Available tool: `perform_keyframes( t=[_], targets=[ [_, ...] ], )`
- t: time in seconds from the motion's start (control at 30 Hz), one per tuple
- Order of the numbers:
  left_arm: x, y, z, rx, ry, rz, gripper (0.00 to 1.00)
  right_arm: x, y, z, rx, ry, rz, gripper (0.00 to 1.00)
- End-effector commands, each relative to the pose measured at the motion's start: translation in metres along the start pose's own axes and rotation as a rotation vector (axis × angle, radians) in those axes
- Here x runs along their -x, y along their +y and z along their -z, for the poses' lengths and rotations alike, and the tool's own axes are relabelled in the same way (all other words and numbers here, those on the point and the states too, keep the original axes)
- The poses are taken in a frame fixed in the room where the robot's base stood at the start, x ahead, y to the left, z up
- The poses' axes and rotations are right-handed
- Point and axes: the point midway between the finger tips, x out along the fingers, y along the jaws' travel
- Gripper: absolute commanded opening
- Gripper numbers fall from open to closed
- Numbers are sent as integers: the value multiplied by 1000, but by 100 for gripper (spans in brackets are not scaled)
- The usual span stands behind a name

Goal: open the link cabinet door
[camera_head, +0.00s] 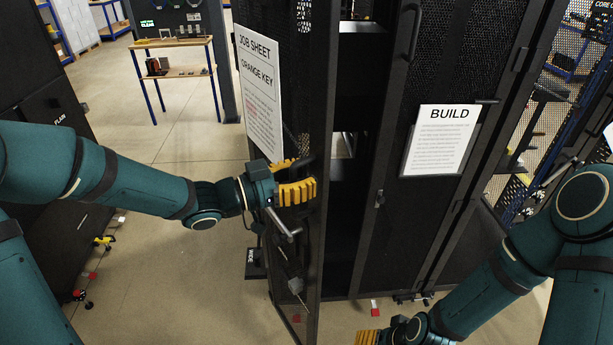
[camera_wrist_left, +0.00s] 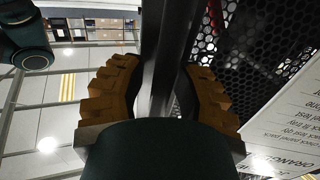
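The link cabinet door is most likely the black mesh door (camera_head: 312,110) with the "JOB SHEET / ORANGE KEY" paper (camera_head: 260,95). It stands swung out toward me, with a dark gap to its right. My left gripper (camera_head: 300,178) is at this door's dark handle, one yellow finger on each side. In the left wrist view a dark upright bar (camera_wrist_left: 160,60) runs between the two fingers; whether both press on it is unclear. My right gripper (camera_head: 368,338) shows only a yellow fingertip at the bottom edge, apart from the cabinets.
A closed black cabinet door with a "BUILD" sheet (camera_head: 439,140) stands right of the gap. A workbench (camera_head: 178,72) stands at the back left. A dark cabinet (camera_head: 55,150) is at the far left. The floor (camera_head: 180,265) between is mostly clear.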

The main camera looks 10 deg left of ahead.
Motion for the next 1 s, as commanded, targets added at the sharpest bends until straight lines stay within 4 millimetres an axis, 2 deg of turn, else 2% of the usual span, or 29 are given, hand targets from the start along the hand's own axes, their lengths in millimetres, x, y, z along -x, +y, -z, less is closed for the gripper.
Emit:
perform_keyframes(
  t=[0.33, 0.47, 0.8, 1.0],
  targets=[
    [0, 0, 0, 0, 0, -2, 44, 0, 1, 1, -1, 2, -1, 63],
    [9, 0, 0, -1, 0, 0, 44, 0, 0, 1, -1, 1, -1, 63],
    [72, -1, 0, -2, -3, 2, 44, 0, 0, 1, -1, 1, -1, 63],
    [102, -1, 0, -1, -3, 0, 44, 0, 0, 1, -1, 1, -1, 63]
  ],
)
